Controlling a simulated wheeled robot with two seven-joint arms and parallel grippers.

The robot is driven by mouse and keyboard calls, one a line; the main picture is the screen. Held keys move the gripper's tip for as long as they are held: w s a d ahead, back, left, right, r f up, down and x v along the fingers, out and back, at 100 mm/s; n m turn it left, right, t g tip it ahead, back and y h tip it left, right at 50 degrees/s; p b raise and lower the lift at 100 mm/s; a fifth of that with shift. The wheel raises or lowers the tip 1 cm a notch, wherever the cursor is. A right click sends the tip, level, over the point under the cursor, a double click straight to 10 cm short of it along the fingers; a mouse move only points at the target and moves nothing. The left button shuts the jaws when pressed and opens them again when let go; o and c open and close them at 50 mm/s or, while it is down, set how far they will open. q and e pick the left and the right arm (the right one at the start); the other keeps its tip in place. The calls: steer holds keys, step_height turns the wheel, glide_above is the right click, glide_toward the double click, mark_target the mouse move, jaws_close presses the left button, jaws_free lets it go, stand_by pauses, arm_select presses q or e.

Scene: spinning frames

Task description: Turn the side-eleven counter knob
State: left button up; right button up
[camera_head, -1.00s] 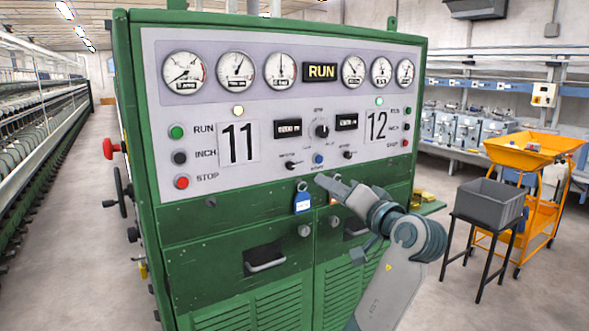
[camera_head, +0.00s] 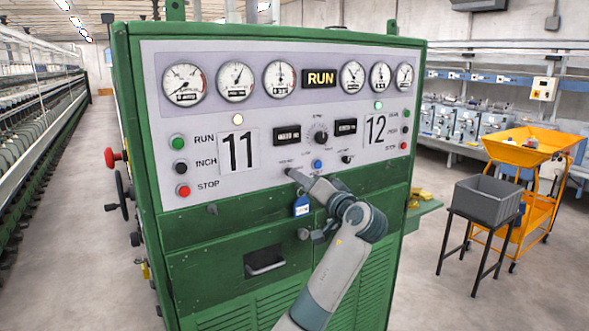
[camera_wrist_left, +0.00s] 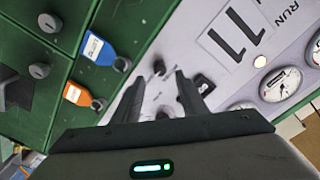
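The side-eleven counter (camera_head: 287,135) is a dark display to the right of the number 11 plate (camera_head: 238,152); it also shows in the left wrist view (camera_wrist_left: 203,86). Its small dark knob (camera_wrist_left: 158,68) sits below it, between and just beyond my fingertips in the left wrist view. In the head view the gripper mostly hides this knob. My left gripper (camera_head: 291,174) points at the lower edge of the panel. Its two fingers stand apart with nothing held between them. I cannot tell whether they touch the knob. My right gripper is out of view.
A blue tag (camera_head: 301,206) and an orange tag (camera_wrist_left: 78,95) hang on the green cabinet near my gripper. A blue button (camera_head: 317,164) and a larger central knob (camera_head: 320,132) are close by. A grey bin (camera_head: 487,197) stands at right.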

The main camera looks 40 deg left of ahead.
arm_select(q)
steer(key=shift+p+x, duration=1)
steer(key=shift+x, duration=1.75)
jaws_close()
